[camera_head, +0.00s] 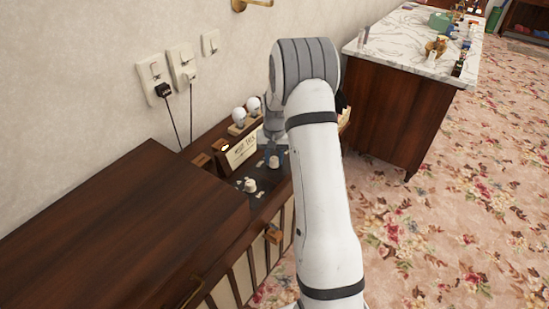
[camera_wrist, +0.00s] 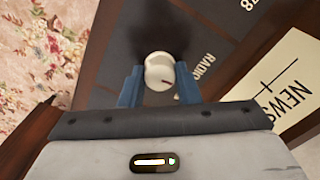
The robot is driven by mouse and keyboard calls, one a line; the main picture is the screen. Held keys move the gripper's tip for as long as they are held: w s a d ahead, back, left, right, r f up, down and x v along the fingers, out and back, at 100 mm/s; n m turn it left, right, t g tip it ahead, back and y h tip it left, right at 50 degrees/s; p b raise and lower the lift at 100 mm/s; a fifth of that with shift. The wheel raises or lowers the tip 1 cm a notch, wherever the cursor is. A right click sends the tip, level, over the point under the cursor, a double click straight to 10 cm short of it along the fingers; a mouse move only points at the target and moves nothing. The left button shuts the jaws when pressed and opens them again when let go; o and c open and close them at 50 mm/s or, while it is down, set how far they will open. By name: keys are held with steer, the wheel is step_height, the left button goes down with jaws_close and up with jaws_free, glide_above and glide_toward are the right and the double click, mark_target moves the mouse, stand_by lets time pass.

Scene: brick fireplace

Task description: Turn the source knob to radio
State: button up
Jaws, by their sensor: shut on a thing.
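The source knob (camera_wrist: 158,68) is a small white round knob on a dark panel. It sits between the two blue fingertips of my gripper (camera_wrist: 159,75) in the wrist view. My gripper is shut on it. A small red mark shows on the knob's lower right side in that view. The RADIO label (camera_wrist: 195,75) is printed on the panel just right of the knob. In the camera_head view the gripped knob (camera_head: 274,162) shows below my gripper, and the arm hides part of the panel.
A second white knob (camera_head: 250,185) stands nearer on the same panel. A sign (camera_head: 241,150) leans behind the knobs, next to two white round bulbs (camera_head: 239,114). A marble-topped cabinet (camera_head: 410,45) stands behind at right.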

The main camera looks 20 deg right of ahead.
mark_target(274, 158)
steer(key=shift+w+r+n, duration=0.1)
steer(key=shift+w+n, duration=0.05)
steer(key=shift+n, duration=1.95)
steer(key=o, duration=1)
step_height(274, 158, up, 7)
steer(key=shift+f, duration=0.1)
steer(key=shift+r, duration=0.45)
